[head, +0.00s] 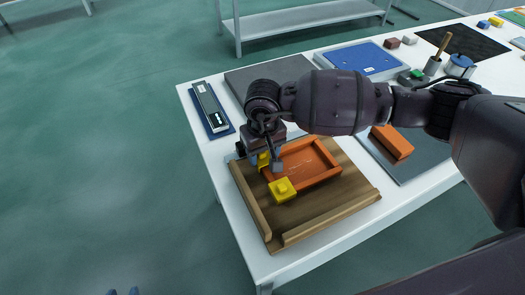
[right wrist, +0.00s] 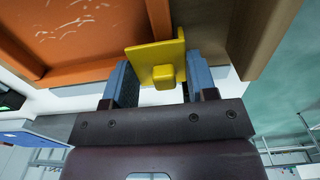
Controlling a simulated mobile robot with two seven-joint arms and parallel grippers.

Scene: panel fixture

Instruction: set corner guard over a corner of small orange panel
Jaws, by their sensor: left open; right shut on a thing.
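The small orange panel (head: 318,172) lies on a wooden board and has a raised rim. One yellow corner guard (head: 283,190) sits at its near-left corner. My right gripper (head: 267,158) is at the panel's far-left corner, shut on a second yellow guard, which also shows in the right wrist view (right wrist: 160,62). There, the held guard is right by the panel's orange edge (right wrist: 90,65); I cannot tell whether it is seated. My left gripper (head: 123,292) shows only as fingertips at the bottom edge, open and away from the table.
The wooden board (head: 335,207) has raised strips at its left and near edges. An orange block (head: 392,142) lies on a grey plate to the right. A blue panel (head: 362,59), a grey mat (head: 250,78) and a level-like tool (head: 210,106) lie around. My right arm crosses above the table.

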